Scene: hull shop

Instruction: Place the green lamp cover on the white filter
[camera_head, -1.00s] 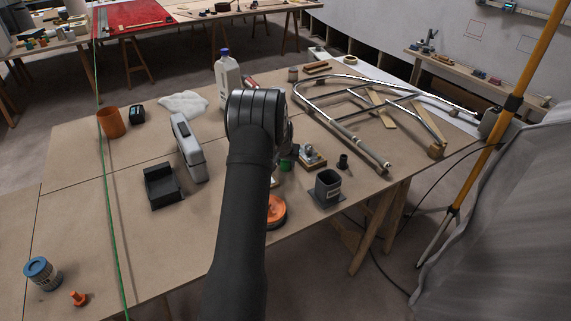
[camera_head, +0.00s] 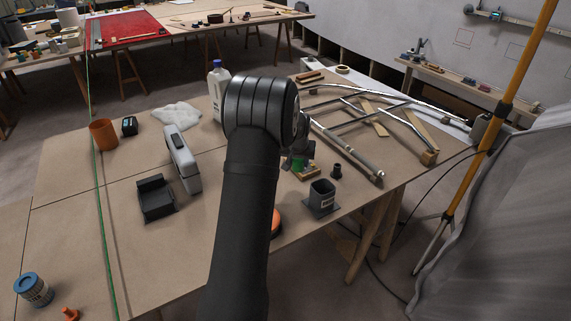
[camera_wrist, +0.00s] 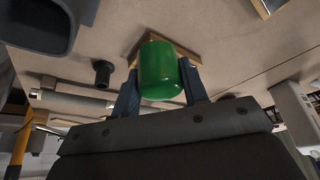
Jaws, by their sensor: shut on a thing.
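The green lamp cover (camera_wrist: 160,70) is a smooth green cylinder between my gripper's two fingers in the wrist view. My gripper (camera_wrist: 160,88) is shut on it. In the head view, only a bit of the green cover (camera_head: 297,163) shows beside my arm, which hides most of the gripper. The cover is in front of a wooden block (camera_wrist: 183,50); I cannot tell whether they touch.
A grey square holder (camera_head: 321,198) and small black part (camera_head: 336,171) stand right of my gripper. A metal tube frame (camera_head: 365,120) lies behind. A black tray (camera_head: 156,200) and grey case (camera_head: 183,160) stand left.

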